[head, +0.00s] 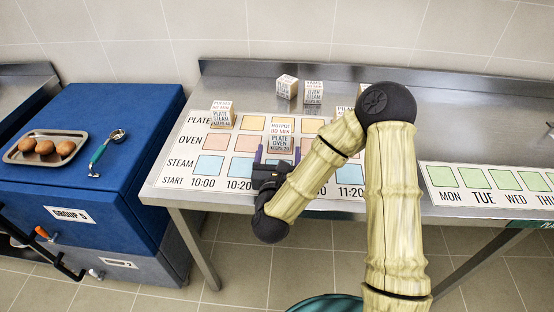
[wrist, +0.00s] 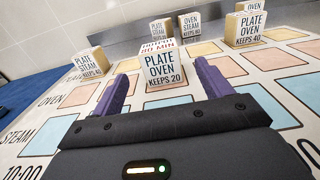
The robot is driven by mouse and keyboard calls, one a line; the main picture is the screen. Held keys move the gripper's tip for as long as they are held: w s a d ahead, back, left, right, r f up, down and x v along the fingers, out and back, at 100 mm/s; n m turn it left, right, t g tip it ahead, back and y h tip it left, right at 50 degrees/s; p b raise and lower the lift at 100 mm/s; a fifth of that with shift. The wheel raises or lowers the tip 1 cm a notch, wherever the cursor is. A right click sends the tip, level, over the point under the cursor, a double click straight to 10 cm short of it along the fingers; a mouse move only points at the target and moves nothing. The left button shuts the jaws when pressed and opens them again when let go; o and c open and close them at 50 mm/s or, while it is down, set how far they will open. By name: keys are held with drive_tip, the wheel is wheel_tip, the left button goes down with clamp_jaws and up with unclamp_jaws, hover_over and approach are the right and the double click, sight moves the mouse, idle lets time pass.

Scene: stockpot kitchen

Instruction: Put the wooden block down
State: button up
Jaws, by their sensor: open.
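A wooden block (head: 281,141) lettered "PLATE OVEN KEEPS 20" stands upright on the printed chart (head: 178,160), around the oven row near its middle. It also shows in the wrist view (wrist: 165,68), straight ahead of my gripper. My gripper (head: 277,156) is low over the chart on the near side of this block. Its two purple fingers are spread apart, one toward each side of the block, and hold nothing. I cannot tell whether either finger touches the block. The block's far side is hidden.
Another block (head: 222,116) stands at the chart's left. Two more blocks (head: 287,87) (head: 313,92) stand behind the chart, and one (head: 343,112) is partly hidden by my arm. A weekday chart (head: 487,184) lies right. A blue cabinet (head: 120,185) bears a food tray (head: 45,161) left.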

drive_tip(key=shift+s+a, duration=0.1)
drive_tip(key=shift+s, duration=0.6)
drive_tip(key=shift+w, duration=0.15)
